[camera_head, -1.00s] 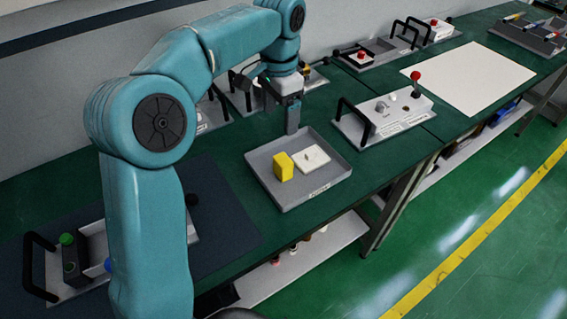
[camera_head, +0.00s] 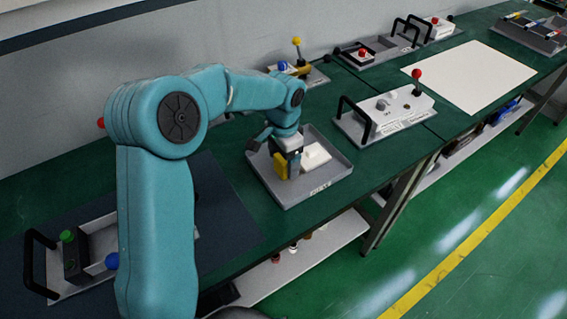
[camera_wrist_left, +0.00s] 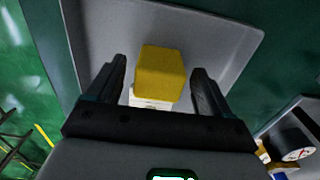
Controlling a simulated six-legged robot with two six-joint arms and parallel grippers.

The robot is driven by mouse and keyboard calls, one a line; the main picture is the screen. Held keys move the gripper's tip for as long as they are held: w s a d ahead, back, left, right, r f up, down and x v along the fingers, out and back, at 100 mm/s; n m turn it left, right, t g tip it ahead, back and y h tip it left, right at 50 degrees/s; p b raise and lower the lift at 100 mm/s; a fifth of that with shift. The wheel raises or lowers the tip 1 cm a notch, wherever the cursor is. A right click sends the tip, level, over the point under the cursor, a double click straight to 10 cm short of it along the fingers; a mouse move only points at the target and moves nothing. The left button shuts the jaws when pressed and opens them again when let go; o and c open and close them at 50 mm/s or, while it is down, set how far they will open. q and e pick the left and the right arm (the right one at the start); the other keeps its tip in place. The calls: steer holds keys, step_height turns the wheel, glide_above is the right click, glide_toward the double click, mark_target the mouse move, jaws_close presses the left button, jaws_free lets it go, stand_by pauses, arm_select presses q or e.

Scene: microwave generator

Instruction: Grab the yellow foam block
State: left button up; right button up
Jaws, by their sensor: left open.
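The yellow foam block (camera_head: 280,166) stands in a grey tray (camera_head: 329,187) on the green bench, partly hidden by my left gripper in the head view. My left gripper (camera_head: 290,172) is over the tray, pointing down at the block. In the left wrist view the yellow block (camera_wrist_left: 160,74) sits between and just beyond the tips of my open left gripper (camera_wrist_left: 160,76). A gap shows on each side, and the jaws are not closed on it. A white item (camera_head: 315,156) lies beside the block in the tray. My right gripper is not in view.
A grey panel with a red-knobbed lever (camera_head: 416,76) and black handle stands right of the tray. A white sheet (camera_head: 470,77) lies farther right. A fixture with a green button (camera_head: 67,236) is at the lower left. Bare bench surrounds the tray's right side.

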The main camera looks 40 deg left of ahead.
arm_select(q)
steer(key=shift+d, duration=0.1)
steer(key=c, duration=1)
steer(key=shift+r, duration=0.1)
steer(key=shift+c, duration=0.2)
